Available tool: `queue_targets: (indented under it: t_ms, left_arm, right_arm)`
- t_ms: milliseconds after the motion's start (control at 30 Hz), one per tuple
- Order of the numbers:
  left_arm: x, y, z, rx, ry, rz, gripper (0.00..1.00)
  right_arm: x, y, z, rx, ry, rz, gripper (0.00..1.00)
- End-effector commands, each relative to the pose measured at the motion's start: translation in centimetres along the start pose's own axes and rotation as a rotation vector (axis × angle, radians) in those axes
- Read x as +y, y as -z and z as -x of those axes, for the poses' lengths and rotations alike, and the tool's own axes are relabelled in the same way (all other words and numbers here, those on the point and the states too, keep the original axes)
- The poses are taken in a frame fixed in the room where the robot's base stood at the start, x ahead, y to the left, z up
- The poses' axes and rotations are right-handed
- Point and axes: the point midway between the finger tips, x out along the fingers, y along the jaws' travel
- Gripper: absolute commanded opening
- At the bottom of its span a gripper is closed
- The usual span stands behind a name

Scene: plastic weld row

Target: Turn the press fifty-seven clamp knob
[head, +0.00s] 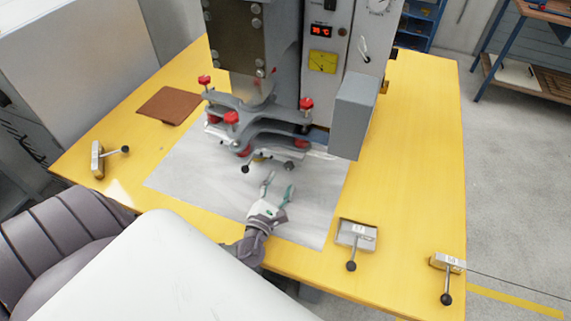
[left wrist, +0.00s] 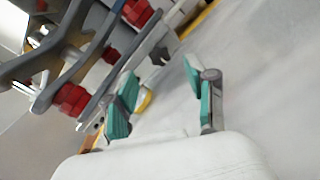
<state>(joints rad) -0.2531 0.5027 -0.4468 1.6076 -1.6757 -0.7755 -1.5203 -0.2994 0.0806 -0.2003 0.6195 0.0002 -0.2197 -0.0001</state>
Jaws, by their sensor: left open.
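The press (head: 325,70) stands at the back of the yellow table, with a grey clamp frame (head: 262,115) low on its front. Red knobs sit on the frame, one at the left (head: 205,80), one in front (head: 231,118) and one at the right (head: 306,103), with more red parts below. I cannot read a number naming press fifty-seven. My left gripper (head: 279,183) is open and empty, in front of the frame over the grey sheet. In the left wrist view, its fingers (left wrist: 163,96) are apart, and a red knob (left wrist: 70,99) lies left of them. My right gripper is not in view.
A grey sheet (head: 200,170) covers the middle of the yellow table (head: 420,150). A brown pad (head: 168,105) lies at the left. Lever blocks sit at the left (head: 97,160), front (head: 356,234) and right corner (head: 447,263). A grey box (head: 352,115) juts out beside the press.

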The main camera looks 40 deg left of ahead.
Motion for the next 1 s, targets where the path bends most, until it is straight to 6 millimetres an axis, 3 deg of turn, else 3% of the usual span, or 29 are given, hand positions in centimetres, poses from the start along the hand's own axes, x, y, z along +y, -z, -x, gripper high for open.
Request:
queue_targets:
  t_ms: [100, 333, 1000]
  left_arm:
    - [-0.1, 0.1, 2.6, 0.002, 0.003, -0.001, 0.56]
    - [0.0, 0.1, 5.6, 0.001, 0.001, 0.000, 0.56]
    - [0.0, 0.0, 6.1, 0.000, 0.000, 0.000, 0.56]
  right_arm:
    - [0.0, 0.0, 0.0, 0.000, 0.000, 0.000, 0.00]
    - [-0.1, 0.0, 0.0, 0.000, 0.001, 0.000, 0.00]
    - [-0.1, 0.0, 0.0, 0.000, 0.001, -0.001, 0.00]
